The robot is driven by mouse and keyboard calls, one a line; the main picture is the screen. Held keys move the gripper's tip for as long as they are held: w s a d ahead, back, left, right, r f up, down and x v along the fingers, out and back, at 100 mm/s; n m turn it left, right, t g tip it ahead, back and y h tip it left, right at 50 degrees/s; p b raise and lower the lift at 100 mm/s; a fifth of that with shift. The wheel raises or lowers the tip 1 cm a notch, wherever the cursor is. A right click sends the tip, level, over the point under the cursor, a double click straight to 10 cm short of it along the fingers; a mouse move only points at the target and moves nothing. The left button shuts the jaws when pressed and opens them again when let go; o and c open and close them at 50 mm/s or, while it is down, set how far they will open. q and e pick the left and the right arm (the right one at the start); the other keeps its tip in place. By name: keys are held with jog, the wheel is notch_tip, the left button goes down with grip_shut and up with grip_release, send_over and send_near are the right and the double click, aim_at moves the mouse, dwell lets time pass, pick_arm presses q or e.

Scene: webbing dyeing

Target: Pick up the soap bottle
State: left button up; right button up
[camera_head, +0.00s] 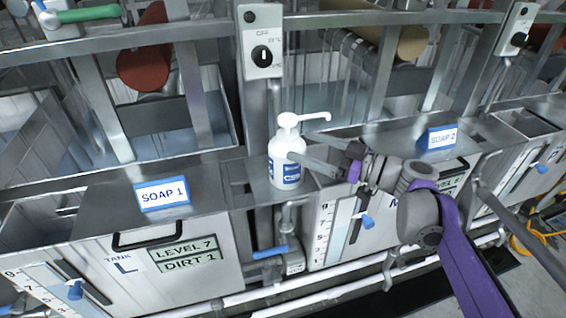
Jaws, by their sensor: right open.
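The soap bottle (285,166) is white with a pump top and a blue label. It stands upright on the metal ledge between the two tanks, its nozzle pointing right. My right gripper (301,147) reaches in from the right at the height of the bottle's upper body. Its jaws are open; the nearer fingertip overlaps the bottle's right side in the picture. I cannot tell whether it touches. The farther finger is partly hidden around the bottle's shoulder. My left gripper is not in view.
A blue SOAP 1 sign (162,194) stands left of the bottle, a SOAP 2 sign (437,138) to the right. A switch box (261,45) on a metal post rises behind the bottle. Red and tan rollers hang behind. A blue-handled valve (270,252) sits below.

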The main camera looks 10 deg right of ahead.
aim_at(275, 141)
jog(key=x, duration=0.8)
jog(key=shift+w+a, duration=0.15)
grip_shut()
dwell(0.3)
